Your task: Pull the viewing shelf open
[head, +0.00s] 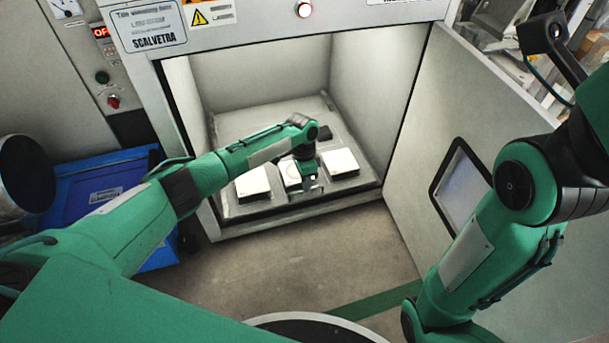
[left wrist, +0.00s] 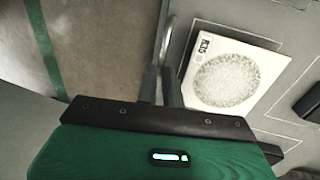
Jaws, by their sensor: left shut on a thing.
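The viewing shelf (head: 238,209) is a grey slab on the floor of the open test cabinet. Three white tiles lie in a row near its front: a left one (head: 253,185), a middle one (head: 289,174) partly hidden by my gripper, and a right one (head: 340,161). My left gripper (head: 309,184) is at the shelf's front edge. In the left wrist view its fingers (left wrist: 161,87) are shut on a thin curved metal handle (left wrist: 166,42), beside a tile with a speckled round patch (left wrist: 226,78). My right arm shows, but its gripper is out of view.
The cabinet door (head: 405,150) stands open at the right, with a small window (head: 460,185). A blue bin (head: 95,190) stands at the left, and a dark round drum (head: 22,172) is at the far left. The floor (head: 300,265) before the cabinet is clear.

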